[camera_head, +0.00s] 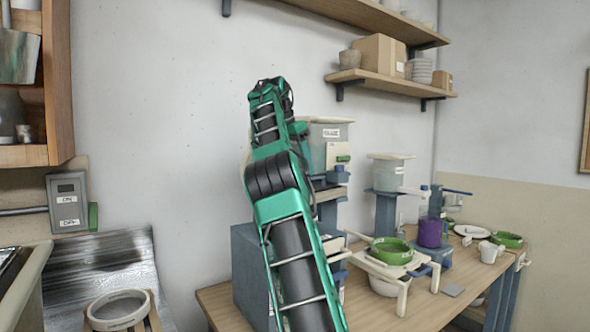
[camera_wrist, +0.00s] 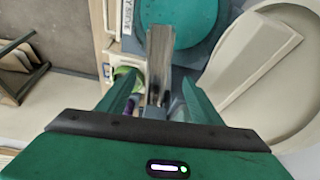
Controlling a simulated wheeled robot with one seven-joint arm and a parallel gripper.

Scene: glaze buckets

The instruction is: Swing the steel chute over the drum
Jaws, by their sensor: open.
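In the wrist view, a narrow upright strip of shiny steel (camera_wrist: 160,48), which looks like the steel chute, stands between the fingertips of my gripper (camera_wrist: 157,88). My gripper is open, with one green finger on each side of the strip. I cannot tell whether either finger touches it. A teal round surface (camera_wrist: 190,22) lies just beyond the strip. A large cream round vessel (camera_wrist: 300,125) with a flat pale piece inside is at the right. I cannot tell which of these is the drum. In the head view my arm hides my gripper and the chute.
In the head view, a wooden table (camera_head: 375,307) carries a stand with a green bowl (camera_head: 391,250), a purple container (camera_head: 430,232) and a white cup (camera_head: 488,252). Labelled hoppers (camera_head: 391,172) stand behind. Shelves (camera_head: 385,84) hang above. A round sieve (camera_head: 118,308) sits lower left.

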